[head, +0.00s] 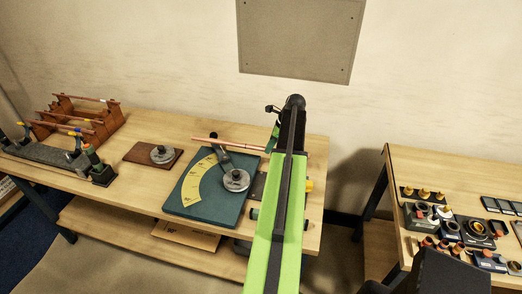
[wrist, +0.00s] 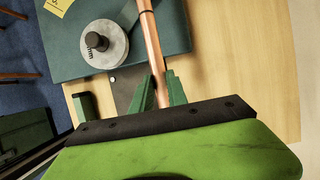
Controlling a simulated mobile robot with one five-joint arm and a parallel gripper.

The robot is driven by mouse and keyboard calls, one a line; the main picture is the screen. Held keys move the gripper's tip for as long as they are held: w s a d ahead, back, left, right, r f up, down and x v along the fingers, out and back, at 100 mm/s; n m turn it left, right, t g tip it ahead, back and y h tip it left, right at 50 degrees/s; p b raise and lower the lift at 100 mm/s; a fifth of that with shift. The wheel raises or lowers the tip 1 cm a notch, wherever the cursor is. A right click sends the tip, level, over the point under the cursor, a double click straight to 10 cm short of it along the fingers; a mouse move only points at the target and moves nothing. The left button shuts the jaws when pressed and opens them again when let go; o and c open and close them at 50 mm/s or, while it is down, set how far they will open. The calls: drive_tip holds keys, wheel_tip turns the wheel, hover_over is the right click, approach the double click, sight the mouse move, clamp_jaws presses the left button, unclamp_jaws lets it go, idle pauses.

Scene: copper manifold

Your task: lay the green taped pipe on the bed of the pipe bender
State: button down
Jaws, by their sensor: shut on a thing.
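My gripper (wrist: 160,88) is shut on a copper pipe (wrist: 152,45), with a green finger on each side of it. In the head view the pipe (head: 235,146) runs leftward from my gripper (head: 272,138), over the back part of the pipe bender. No green tape can be made out on it; the gripped part is largely hidden. The pipe bender (head: 202,208) is a teal plate with a yellow angle scale, a grey disc (head: 236,180) and a lever. In the wrist view the disc (wrist: 104,44) lies left of the pipe. Whether the pipe touches the bed, I cannot tell.
A brown rack (head: 92,118) with several pipes stands at the bench's left end, beside a grey fixture (head: 50,153). A brown board with a disc (head: 162,154) lies left of the bender. A second bench (head: 400,165) at right holds fittings and tools.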

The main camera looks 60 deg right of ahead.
drive_tip(key=w+a, duration=0.1)
drive_tip(key=a, duration=0.5)
drive_tip(key=f+b, duration=0.9)
drive_tip(key=shift+d+f+b, duration=0.2)
drive_tip(key=shift+d+b, duration=0.1)
drive_tip(key=shift+s+d+r, duration=0.1)
drive_tip(key=shift+s+d, duration=0.2)
drive_tip(key=shift+s, duration=0.55)
drive_tip(key=c, duration=1.2)
unclamp_jaws()
drive_tip(key=shift+c, duration=0.2)
drive_tip(key=shift+o, duration=0.3)
drive_tip(key=shift+o, duration=1.4)
drive_tip(key=shift+s, duration=0.1)
